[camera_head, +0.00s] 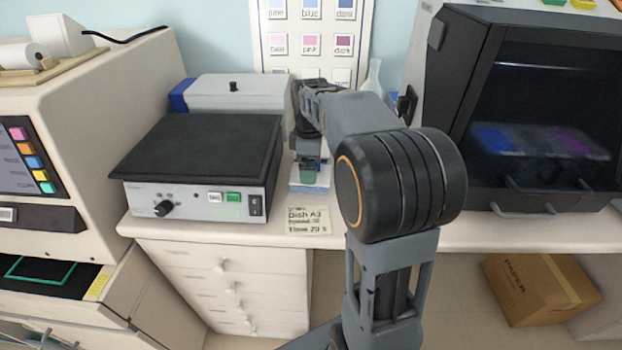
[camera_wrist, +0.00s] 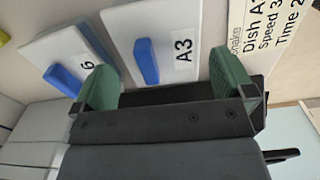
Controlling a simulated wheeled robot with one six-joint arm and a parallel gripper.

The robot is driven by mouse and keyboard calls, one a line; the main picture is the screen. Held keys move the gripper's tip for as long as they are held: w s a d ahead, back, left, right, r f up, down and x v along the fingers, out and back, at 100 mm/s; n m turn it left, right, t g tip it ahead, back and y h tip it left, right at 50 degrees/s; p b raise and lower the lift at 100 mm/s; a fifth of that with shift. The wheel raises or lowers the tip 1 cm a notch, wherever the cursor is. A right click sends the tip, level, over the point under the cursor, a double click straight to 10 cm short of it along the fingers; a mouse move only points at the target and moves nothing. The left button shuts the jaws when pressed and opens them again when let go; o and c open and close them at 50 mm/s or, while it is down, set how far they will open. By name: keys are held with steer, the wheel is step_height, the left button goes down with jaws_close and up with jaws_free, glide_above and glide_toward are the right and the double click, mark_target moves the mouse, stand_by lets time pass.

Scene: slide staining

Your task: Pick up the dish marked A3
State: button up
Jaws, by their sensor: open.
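The dish marked A3 (camera_wrist: 172,24) is a white flat piece with a blue bar handle (camera_wrist: 146,62) and a printed A3 label. My gripper (camera_wrist: 165,66) is open, with its two green fingertips on either side of the blue handle in the wrist view. Whether they touch it or are level with it I cannot tell. In the head view my gripper (camera_head: 308,172) is low over white and blue pieces on the bench, hiding most of them. A second white dish (camera_wrist: 62,40) with a blue handle (camera_wrist: 62,80) lies to the left; its label is partly hidden, showing a 6.
A note reading Dish A3 (camera_head: 308,220) lies at the bench front edge and also shows in the wrist view (camera_wrist: 278,30). A black-topped device (camera_head: 200,145) stands left of my gripper. A dark-windowed cabinet (camera_head: 540,110) stands right. A cardboard box (camera_head: 540,288) is below the bench.

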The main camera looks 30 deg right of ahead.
step_height(320, 180, down, 4)
steer(key=shift+f, duration=0.1)
steer(key=c, duration=0.8)
